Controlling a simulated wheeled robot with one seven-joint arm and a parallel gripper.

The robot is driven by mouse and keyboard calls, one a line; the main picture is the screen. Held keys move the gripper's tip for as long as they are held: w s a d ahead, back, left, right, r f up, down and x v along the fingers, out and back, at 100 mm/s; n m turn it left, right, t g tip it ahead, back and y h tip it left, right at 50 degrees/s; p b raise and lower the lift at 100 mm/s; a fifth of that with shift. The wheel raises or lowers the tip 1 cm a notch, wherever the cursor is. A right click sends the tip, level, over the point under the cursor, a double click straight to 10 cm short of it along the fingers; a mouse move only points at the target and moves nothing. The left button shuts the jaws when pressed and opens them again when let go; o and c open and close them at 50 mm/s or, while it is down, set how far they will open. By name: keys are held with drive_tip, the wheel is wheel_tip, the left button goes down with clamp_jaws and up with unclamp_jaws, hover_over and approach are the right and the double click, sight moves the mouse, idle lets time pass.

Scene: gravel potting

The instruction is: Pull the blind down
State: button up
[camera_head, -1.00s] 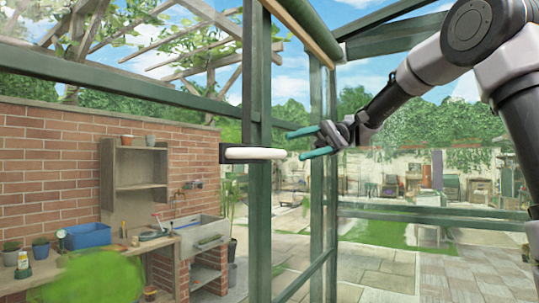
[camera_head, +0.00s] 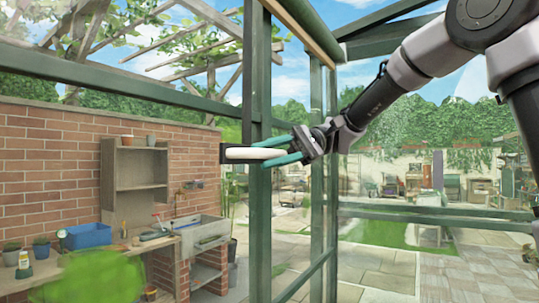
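A white rounded bar (camera_head: 250,153) sticks out from a dark bracket on the green post, well below the roll. I cannot tell whether it is joined to the blind. My gripper (camera_head: 262,153) reaches in from the right, its teal fingers apart, one above and one below the bar's right end. The gripper looks open around the bar; whether the fingers touch it is unclear.
The green post (camera_head: 257,220) stands right behind the bar. A brick wall, wooden shelf (camera_head: 139,170) and sink bench (camera_head: 203,236) are at left. A blurred green plant (camera_head: 90,277) is at the lower left. Paved floor (camera_head: 370,270) is open at right.

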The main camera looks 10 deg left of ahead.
clamp_jaws()
idle(1.2)
